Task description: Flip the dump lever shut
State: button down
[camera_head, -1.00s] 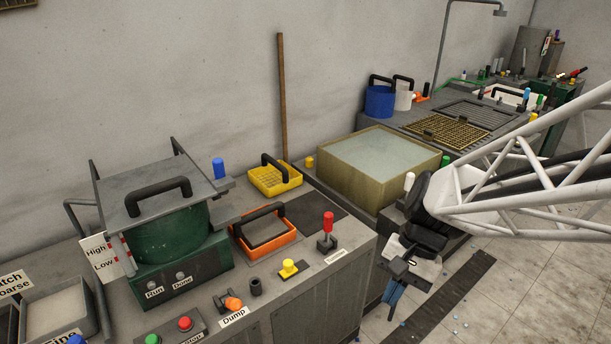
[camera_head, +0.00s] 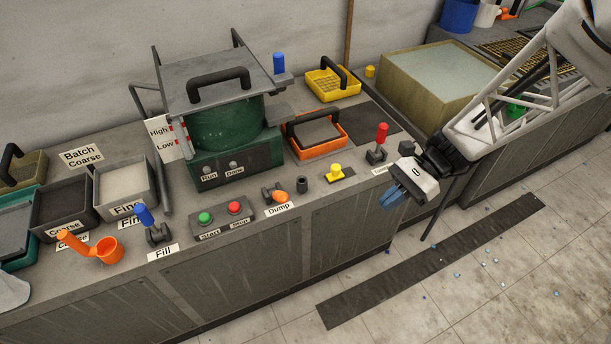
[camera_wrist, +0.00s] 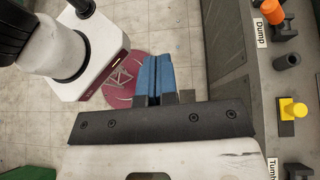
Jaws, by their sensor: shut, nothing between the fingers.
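The dump lever (camera_head: 277,194) has an orange knob and sits on the bench behind the "Dump" label. Its knob leans low toward the front right. In the wrist view the dump lever (camera_wrist: 272,14) shows at the top right edge, partly cut off. My gripper (camera_head: 391,197) has blue fingers, shut together and empty. It hangs in front of the bench's front edge, to the right of the dump lever and apart from it. In the wrist view my gripper (camera_wrist: 157,62) points over the floor beside the bench front.
Near the dump lever are a dark socket (camera_head: 302,185), a yellow knob (camera_head: 336,171) and a red-knobbed lever (camera_head: 381,137). The start and stop buttons (camera_head: 220,210) and the blue fill lever (camera_head: 148,220) lie to the left. The floor before the bench has a dark strip (camera_head: 440,258).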

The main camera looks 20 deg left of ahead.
jog(key=w+a+f+m+y, duration=0.2)
jog(key=a+f+m+y, duration=0.2)
jog(key=f, duration=0.4)
jog(key=w+a+f+m+y, duration=0.2)
jog(key=a+f+m+y, duration=0.2)
jog(key=f+m, duration=0.2)
jog(key=w+a+f+m+y, duration=0.2)
jog(key=a+f+m+y, duration=0.2)
jog(key=f, duration=0.7)
jog(key=shift+w+a+m+y, duration=0.3)
jog(key=shift+w+a+m, duration=0.05)
jog(key=shift+w+m, duration=0.05)
jog(key=shift+s+a+r, duration=0.1)
jog(key=shift+a, duration=0.05)
send_near(277, 195)
jog(key=shift+s+a+f, duration=0.9)
jog(key=shift+s+f, duration=0.85)
jog(key=shift+f, duration=0.1)
jog(key=shift+w+a+r, duration=0.3)
jog(key=shift+a+r, duration=0.4)
jog(key=shift+w+a+r, duration=0.3)
jog(key=shift+a+r, duration=0.4)
